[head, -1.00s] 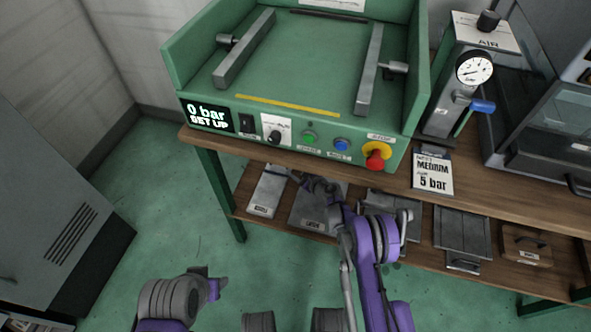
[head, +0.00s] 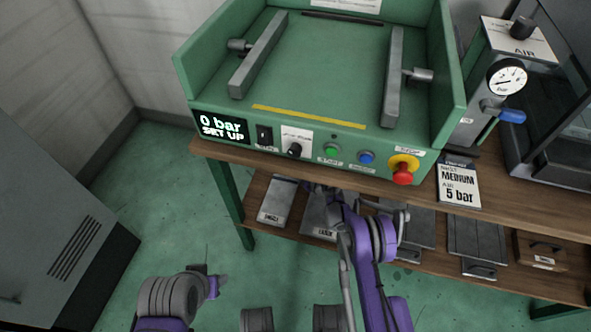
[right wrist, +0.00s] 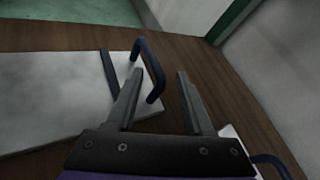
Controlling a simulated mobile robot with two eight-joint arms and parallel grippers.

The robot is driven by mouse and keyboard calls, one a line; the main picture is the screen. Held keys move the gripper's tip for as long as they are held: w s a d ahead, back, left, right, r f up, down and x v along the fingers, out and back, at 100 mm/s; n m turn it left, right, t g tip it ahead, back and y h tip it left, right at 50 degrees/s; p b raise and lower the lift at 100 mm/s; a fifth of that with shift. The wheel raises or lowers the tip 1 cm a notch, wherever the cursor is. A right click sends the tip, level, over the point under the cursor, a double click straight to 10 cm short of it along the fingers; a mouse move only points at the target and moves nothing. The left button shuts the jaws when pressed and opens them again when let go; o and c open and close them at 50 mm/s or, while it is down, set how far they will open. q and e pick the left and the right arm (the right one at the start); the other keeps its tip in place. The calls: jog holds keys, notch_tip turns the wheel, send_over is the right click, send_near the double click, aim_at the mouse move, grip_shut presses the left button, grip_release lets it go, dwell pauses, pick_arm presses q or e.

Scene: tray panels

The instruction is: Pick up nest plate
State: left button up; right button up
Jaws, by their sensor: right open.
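Several flat grey plates lie on the lower shelf. In the head view a light plate (head: 276,204) is at the left, with a darker plate (head: 318,222) beside it. In the right wrist view my right gripper (right wrist: 158,92) is open and empty. A pale plate (right wrist: 50,95) with a dark blue handle (right wrist: 155,68) lies at the left. The handle's outer bar appears between the fingers, not gripped. My left arm shows at lower left; its fingers are not seen.
A green press (head: 325,80) stands on the wooden tabletop (head: 300,166), whose front edge overhangs the shelf. More plates (head: 475,240) and a wooden box (head: 541,248) lie further right. Another handle (right wrist: 270,162) is close by my right gripper at lower right. A grey cabinet (head: 60,240) stands left.

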grip_shut()
dwell(1.3)
